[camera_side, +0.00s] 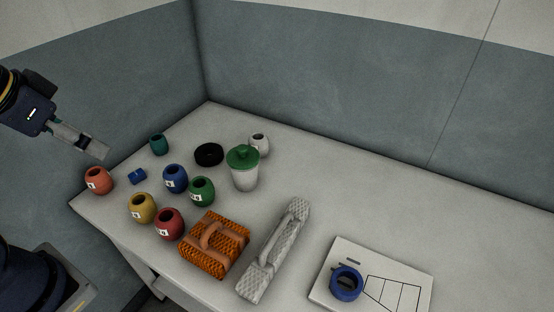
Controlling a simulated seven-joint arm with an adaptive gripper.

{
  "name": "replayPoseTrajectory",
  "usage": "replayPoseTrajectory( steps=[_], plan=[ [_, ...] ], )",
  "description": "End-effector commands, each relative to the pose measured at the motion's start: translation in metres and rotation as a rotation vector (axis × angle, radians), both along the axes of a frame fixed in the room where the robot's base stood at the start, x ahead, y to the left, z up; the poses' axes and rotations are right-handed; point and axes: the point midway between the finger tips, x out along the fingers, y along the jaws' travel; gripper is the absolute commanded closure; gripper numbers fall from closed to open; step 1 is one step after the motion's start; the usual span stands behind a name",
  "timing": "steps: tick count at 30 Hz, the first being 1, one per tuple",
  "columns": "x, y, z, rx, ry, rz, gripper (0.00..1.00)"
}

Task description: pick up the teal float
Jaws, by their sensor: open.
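The teal float (158,145) is a small barrel with a dark hole in its top. It stands upright near the back left of the white table, with the small blue block in front of it. My gripper (98,151) is at the upper left, raised and to the left of the teal float, apart from it. It appears empty, and its fingers are seen nearly side-on.
Near the float are an orange float (98,181), a blue block (137,176), a blue float (175,178) and a black ring (209,154). Walls close off the back.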

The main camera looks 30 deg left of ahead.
Motion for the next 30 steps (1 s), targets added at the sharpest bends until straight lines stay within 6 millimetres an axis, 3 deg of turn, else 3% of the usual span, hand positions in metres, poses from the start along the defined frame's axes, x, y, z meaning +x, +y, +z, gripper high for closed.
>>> replayPoseTrajectory(
  steps=[17, 20, 24, 27, 30],
  plan=[
    [0.003, 0.000, 0.002, 0.006, -0.017, -0.011, 0.09],
    [0.027, -0.001, 0.030, 0.016, -0.125, -0.032, 0.09],
    [0.087, 0.009, 0.063, 0.038, -0.206, -0.022, 0.09],
    [0.138, 0.028, 0.072, 0.053, -0.225, 0.015, 0.09],
    [0.189, 0.058, 0.065, 0.065, -0.223, 0.065, 0.09]
  ],
)
